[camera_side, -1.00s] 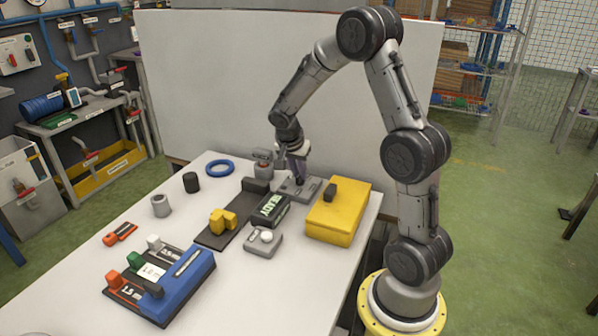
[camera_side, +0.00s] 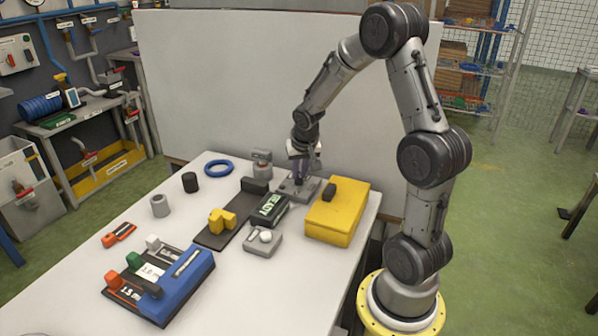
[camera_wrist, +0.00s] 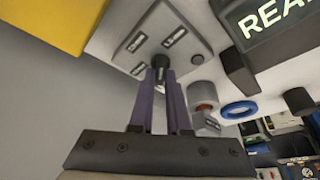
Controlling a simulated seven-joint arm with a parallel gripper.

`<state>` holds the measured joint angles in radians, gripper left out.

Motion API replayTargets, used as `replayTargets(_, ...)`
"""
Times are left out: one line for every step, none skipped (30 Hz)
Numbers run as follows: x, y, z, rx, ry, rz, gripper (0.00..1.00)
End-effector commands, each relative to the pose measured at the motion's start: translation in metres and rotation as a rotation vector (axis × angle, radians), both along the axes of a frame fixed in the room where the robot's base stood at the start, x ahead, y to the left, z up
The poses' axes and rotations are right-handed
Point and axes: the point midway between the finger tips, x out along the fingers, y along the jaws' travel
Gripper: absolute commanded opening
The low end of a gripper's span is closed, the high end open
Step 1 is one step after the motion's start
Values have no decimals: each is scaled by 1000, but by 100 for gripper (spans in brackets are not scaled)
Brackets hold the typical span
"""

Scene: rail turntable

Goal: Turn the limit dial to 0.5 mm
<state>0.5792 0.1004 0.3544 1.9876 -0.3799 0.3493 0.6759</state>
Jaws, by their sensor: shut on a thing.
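The limit dial's grey plate (camera_side: 291,192) lies flat on the white table, beside the yellow box. The plate (camera_wrist: 190,28) also shows in the wrist view, with several small pale labels around its middle; I cannot read them. My gripper (camera_side: 298,180) points down at the plate's middle. In the wrist view my gripper's purple fingers (camera_wrist: 160,76) are shut on the small dial knob (camera_wrist: 160,60). The fingers hide most of the knob, and I cannot tell which label it points at.
A yellow box (camera_side: 336,215) with a dark block on top stands close on the right. A dark display reading READY (camera_side: 270,209) is in front of the plate. A grey device (camera_side: 262,163) and a blue ring (camera_side: 219,168) are behind. Open table lies around the black cylinder (camera_side: 190,182).

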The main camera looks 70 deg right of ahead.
Motion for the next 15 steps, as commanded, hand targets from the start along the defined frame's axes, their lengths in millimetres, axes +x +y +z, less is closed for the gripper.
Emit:
replayTargets(0,-1,1,0,-3,27,0)
replayTargets(0,-1,1,0,-3,46,0)
replayTargets(-1,-1,1,0,-2,71,0)
replayTargets(-1,-1,1,0,-2,90,0)
replayTargets(-1,-1,1,0,-2,109,0)
replayTargets(-1,-1,1,-1,-2,135,0)
replayTargets(-1,-1,1,0,-3,154,0)
replayTargets(-1,-1,1,0,-3,172,0)
replayTargets(-1,-2,1,0,-4,197,0)
replayTargets(-1,-2,1,0,-4,215,0)
replayTargets(-1,-2,1,0,-3,235,0)
replayTargets(-1,-2,1,0,-4,260,0)
replayTargets(-2,-2,1,0,-3,279,0)
replayTargets(-2,-2,1,-1,-3,298,0)
replayTargets(-2,-2,1,-1,-3,324,0)
